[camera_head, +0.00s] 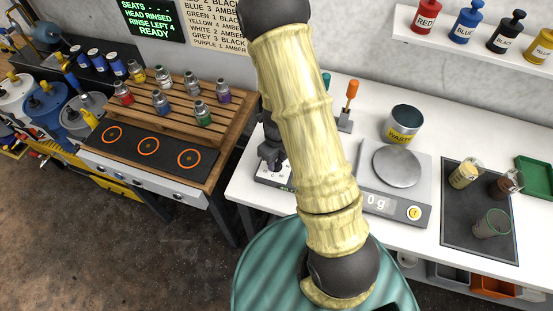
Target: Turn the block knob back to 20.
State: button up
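A small pale device with a dark lower front (268,180), which looks like the block, stands near the left front edge of the white bench. Part of a letter and a few green display marks show on it. No knob can be made out; it may be hidden by my gripper and arm. My gripper (271,163) points down just above or at the top of this device. Its fingertips are small and dark, and I cannot tell whether they touch anything or are shut. The dial setting cannot be read.
The scale (396,192) reads 0 g, with the WASTE can (402,124) behind it. A dark mat (480,240) holds several jars at right. A wooden rack (160,72) of small bottles stands left. Behind my arm is a stand with an orange-handled tool (351,92).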

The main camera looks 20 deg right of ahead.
jog(key=shift+c, duration=0.6)
jog(key=shift+n, duration=0.4)
jog(key=n, duration=0.6)
jog(key=shift+p, duration=0.3)
jog(key=n, duration=0.6)
jog(key=shift+w, duration=0.1)
jog(key=n+b, duration=0.1)
jog(key=n, duration=0.6)
jog(key=shift+a+n+h, duration=0.1)
jog(key=shift+n+h, duration=0.2)
jog(key=n+b, duration=0.1)
jog(key=n, duration=0.5)
jog(key=shift+n+b, duration=0.3)
jog(key=o, duration=1)
